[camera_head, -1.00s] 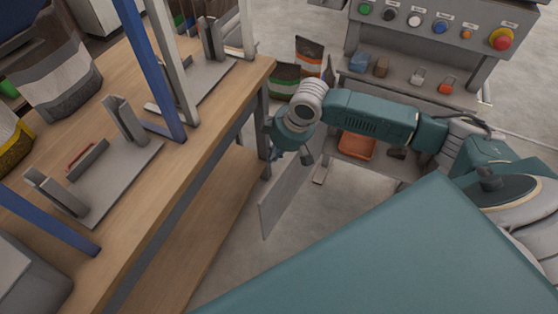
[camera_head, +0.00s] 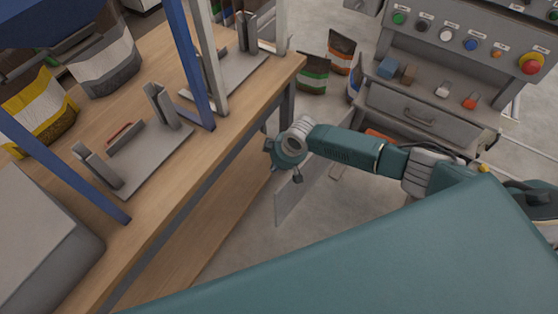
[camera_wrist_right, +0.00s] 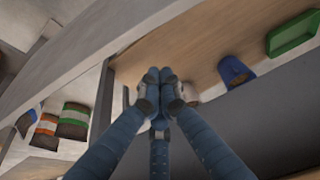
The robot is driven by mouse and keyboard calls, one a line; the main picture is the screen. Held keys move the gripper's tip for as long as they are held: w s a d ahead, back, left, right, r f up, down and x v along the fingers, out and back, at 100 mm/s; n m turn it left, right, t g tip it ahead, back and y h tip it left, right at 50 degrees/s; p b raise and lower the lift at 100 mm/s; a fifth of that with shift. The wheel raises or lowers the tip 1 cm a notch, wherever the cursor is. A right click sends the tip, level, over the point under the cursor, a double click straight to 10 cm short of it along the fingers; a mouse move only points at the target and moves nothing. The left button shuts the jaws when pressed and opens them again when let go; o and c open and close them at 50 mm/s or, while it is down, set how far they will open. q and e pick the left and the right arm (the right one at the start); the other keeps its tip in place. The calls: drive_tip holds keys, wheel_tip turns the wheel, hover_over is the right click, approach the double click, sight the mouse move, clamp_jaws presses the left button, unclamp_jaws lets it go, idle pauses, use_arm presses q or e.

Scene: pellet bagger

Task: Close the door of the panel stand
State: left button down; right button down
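The panel stand (camera_head: 445,68) is grey, with a row of coloured buttons and a drawer, at the upper right of the head view. A flat grey panel, which looks like its open door (camera_head: 299,194), stands upright below my right gripper, angled out toward the workbench. My right gripper (camera_head: 277,172) is beside the panel's upper part; I cannot tell whether they touch. In the right wrist view the blue fingers (camera_wrist_right: 158,78) are together, with nothing seen between them. The stand's lower opening is mostly hidden by my right arm. My left gripper is not in view.
A wooden workbench (camera_head: 225,115) with metal fixtures and blue posts fills the left, close to the panel. Bags (camera_head: 313,73) stand on the floor between bench and stand. A blue mug (camera_wrist_right: 234,72) and green tray (camera_wrist_right: 293,34) show in the wrist view.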

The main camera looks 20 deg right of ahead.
drive_tip(key=s+d, duration=0.1)
drive_tip(key=s+d+p, duration=0.1)
drive_tip(key=s, duration=0.1)
drive_tip(key=shift+s+r, duration=0.1)
drive_tip(key=shift+r, duration=0.05)
